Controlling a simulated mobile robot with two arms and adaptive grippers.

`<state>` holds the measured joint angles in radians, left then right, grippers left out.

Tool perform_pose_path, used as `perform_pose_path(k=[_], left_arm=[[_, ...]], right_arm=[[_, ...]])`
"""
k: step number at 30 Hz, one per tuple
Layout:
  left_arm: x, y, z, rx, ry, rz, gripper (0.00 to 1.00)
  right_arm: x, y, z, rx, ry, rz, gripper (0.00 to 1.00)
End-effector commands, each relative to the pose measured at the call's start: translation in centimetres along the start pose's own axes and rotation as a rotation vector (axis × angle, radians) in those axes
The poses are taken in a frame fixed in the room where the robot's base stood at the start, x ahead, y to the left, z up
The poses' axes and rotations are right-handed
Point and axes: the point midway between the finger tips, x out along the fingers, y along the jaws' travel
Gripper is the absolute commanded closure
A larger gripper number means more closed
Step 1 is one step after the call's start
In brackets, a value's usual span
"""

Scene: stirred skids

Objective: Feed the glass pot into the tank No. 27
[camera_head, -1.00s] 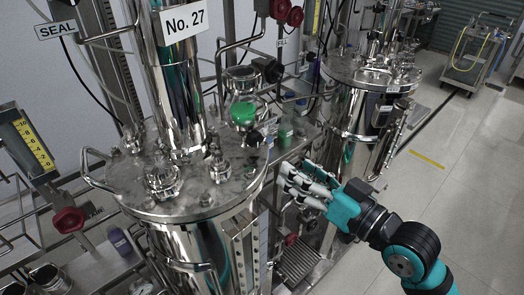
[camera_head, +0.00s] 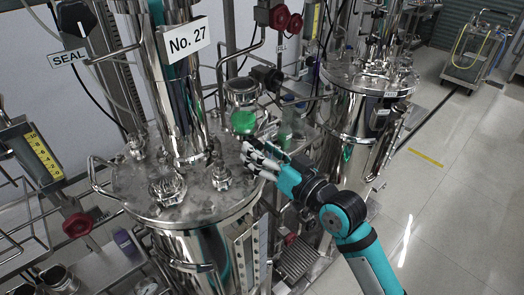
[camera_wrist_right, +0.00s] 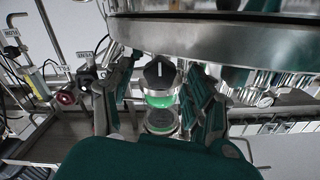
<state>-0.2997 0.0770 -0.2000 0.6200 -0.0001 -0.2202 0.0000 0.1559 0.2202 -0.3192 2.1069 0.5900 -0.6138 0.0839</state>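Tank No. 27 (camera_head: 200,250) is the large polished steel vessel on the left, with a "No. 27" sign (camera_head: 187,40) on its column. What looks like the glass pot (camera_head: 243,120), clear with bright green contents, is beside the far right edge of its lid; I cannot tell what supports it. My right gripper (camera_head: 256,155) is close to the lid's right edge, just in front of the pot. In the right wrist view the fingers stand apart, open, with the green pot (camera_wrist_right: 160,101) between and beyond them. No contact shows. My left gripper is not in view.
A second steel tank (camera_head: 360,110) stands behind on the right. Fittings and clamps (camera_head: 167,185) crowd the lid of No. 27. A red handwheel (camera_head: 75,224) is at the lower left. The floor on the right is clear up to a cart (camera_head: 478,50).

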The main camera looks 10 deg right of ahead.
Motion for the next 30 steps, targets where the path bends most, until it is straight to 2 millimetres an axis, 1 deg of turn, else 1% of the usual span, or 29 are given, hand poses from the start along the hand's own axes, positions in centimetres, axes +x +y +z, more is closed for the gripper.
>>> perform_pose_path(k=[1,2,9,12,14,17,21,25,27,30], left_arm=[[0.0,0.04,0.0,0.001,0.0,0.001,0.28],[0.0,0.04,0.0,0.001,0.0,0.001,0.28],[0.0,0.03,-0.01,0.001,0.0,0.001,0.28],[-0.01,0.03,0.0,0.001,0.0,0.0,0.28],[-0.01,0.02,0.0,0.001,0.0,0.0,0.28],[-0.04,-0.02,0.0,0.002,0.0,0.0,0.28],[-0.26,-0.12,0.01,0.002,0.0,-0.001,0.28],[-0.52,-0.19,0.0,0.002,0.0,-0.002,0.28],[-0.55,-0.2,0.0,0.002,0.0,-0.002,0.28],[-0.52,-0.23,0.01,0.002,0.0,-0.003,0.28]], right_arm=[[-0.02,0.0,0.01,0.0,0.0,0.0,0.52],[-0.02,0.01,0.01,0.0,0.0,0.0,0.56],[-0.04,0.01,0.01,0.001,0.0,0.0,0.87],[-0.04,0.01,0.01,0.001,0.0,0.0,0.99],[-0.04,0.01,0.01,-0.005,-0.001,0.0,0.99],[-0.02,0.02,0.0,-0.075,-0.003,0.0,0.99],[-0.02,0.01,-0.09,-0.278,-0.003,0.0,0.99],[-0.01,-0.03,-0.1,-0.443,-0.002,0.0,0.99],[-0.02,-0.01,-0.08,-0.488,-0.001,0.0,0.99],[-0.01,-0.03,-0.04,-0.502,0.001,0.0,0.99]])
